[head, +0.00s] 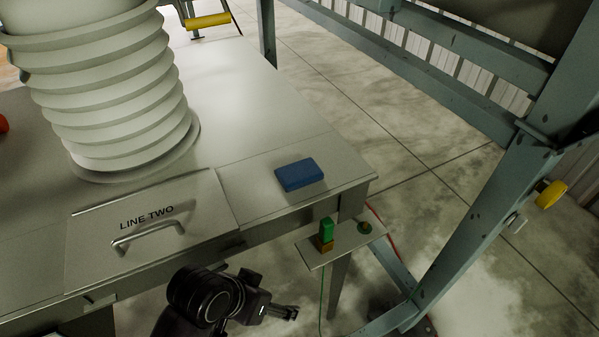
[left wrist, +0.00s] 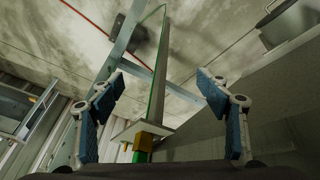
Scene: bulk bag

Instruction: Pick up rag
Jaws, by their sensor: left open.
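The rag appears as a flat, folded blue block (head: 300,175) near the right corner of the steel table (head: 262,110) in the head view. My left gripper (head: 286,313) is below and in front of the table's edge, apart from the rag. In the left wrist view its two blue-padded fingers (left wrist: 160,92) stand wide apart with nothing between them at close range. The rag does not show in the left wrist view. My right gripper is not in view.
A white ribbed bellows (head: 110,90) stands on the table's left. A hatch labelled LINE TWO (head: 195,195) with a handle lies left of the rag. A small shelf (head: 345,245) with a green-and-orange block juts from the table's front. A grey steel frame (head: 490,210) stands at right.

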